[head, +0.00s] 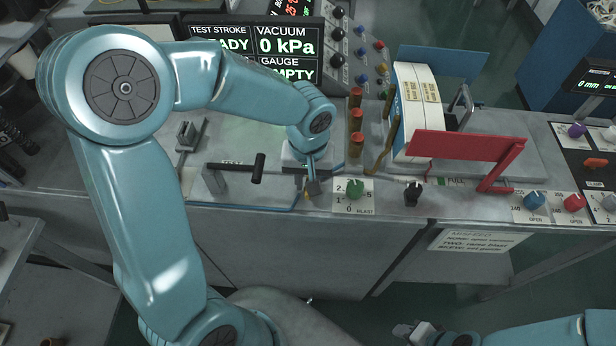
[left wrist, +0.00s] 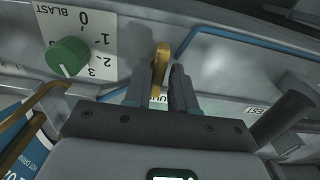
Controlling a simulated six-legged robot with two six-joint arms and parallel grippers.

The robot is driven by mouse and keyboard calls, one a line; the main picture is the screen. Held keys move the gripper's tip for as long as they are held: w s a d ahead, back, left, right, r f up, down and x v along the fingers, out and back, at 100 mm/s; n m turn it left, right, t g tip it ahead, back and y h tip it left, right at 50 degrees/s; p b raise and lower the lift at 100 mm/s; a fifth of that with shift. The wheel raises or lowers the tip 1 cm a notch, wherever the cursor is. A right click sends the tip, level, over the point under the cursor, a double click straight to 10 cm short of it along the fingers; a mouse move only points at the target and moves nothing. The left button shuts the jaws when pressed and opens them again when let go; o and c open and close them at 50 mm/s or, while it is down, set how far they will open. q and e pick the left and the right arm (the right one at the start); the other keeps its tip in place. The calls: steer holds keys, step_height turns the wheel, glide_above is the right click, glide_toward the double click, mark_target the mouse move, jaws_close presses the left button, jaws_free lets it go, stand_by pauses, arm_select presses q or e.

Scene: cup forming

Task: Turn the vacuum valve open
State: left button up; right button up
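The vacuum valve appears as a small brass lever (left wrist: 161,58) on the grey panel face in the left wrist view, beside a blue pipe (left wrist: 215,35). A label behind it is mostly hidden. My left gripper (left wrist: 162,88) is open, with one finger on each side of the lever; a gap shows between the fingers. In the head view my left gripper (head: 312,188) points down at the bench's front edge and hides most of the lever. My right gripper (head: 415,332) is low at the bottom edge, away from the bench; its fingers are too small to read.
A green blast knob (head: 354,190) sits just right of my left gripper. A black-handled lever (head: 258,168) stands close on its left. Brass posts (head: 357,118) and a red plate (head: 468,146) stand further right. The display (head: 287,47) reads vacuum 0 kPa.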

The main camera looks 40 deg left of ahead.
arm_select(q)
steer(key=shift+d, duration=0.1)
jaws_close()
steer(key=shift+m, duration=0.4)
steer(key=m+b, duration=0.1)
steer(key=m, duration=0.2)
steer(key=shift+w+m, duration=0.1)
steer(key=shift+m, duration=0.2)
steer(key=m, duration=0.5)
steer(key=shift+r+b, duration=0.1)
steer(key=shift+b, duration=0.2)
steer(key=m, duration=0.4)
steer(key=shift+m, duration=2.3)
steer(key=shift+p, duration=0.3)
